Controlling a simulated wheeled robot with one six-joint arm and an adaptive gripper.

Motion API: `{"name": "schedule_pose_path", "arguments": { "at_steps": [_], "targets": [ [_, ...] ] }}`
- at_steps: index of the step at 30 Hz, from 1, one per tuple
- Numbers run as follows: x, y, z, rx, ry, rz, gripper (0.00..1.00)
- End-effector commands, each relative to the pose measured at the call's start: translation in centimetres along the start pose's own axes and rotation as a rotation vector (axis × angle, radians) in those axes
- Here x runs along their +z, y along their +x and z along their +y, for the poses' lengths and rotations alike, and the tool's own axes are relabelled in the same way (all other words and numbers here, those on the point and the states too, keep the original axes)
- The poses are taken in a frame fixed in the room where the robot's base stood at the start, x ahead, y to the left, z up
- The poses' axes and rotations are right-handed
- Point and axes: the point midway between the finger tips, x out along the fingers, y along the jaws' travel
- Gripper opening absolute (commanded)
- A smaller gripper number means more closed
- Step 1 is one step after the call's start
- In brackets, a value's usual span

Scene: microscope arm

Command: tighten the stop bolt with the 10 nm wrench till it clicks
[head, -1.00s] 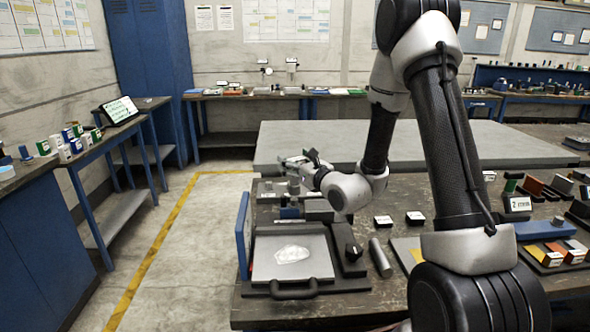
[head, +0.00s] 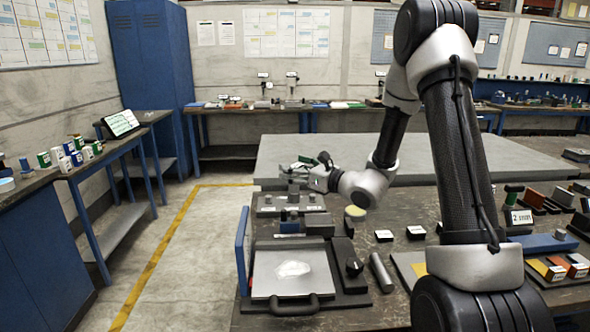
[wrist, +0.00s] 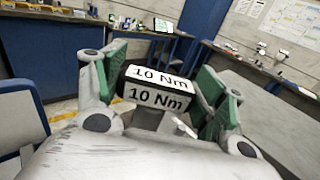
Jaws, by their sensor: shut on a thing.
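The 10 Nm wrench (wrist: 158,88) shows in the wrist view as a dark block with white faces marked "10 Nm". It sits between the green-padded fingers of my gripper (wrist: 162,80), which is shut on it. In the head view my gripper (head: 300,172) is above the far left part of the workbench, over a grey plate with small upright posts (head: 290,203). The wrench's working end is not clear in either view. I cannot make out which part is the stop bolt, nor whether the wrench touches anything.
A tray with a clear piece on it (head: 262,286) stands at the front left of the bench, with a blue upright panel (head: 243,250) beside it. A grey cylinder (head: 381,272), small labelled blocks (head: 415,232) and a round yellowish pad (head: 355,211) lie to the right.

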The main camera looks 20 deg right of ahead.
Motion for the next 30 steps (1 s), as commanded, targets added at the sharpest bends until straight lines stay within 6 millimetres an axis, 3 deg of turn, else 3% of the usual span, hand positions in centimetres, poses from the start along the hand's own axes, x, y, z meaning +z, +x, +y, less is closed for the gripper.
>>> {"name": "schedule_pose_path", "arguments": {
  "at_steps": [15, 22, 30],
  "targets": [
    [0.0, 0.1, -0.1, 0.701, -0.005, -0.001, 0.33],
    [-0.3, 0.0, 0.0, 0.736, -0.003, 0.001, 0.33],
    [-1.9, 0.0, 0.0, 0.734, -0.003, 0.001, 0.33]
  ]
}}
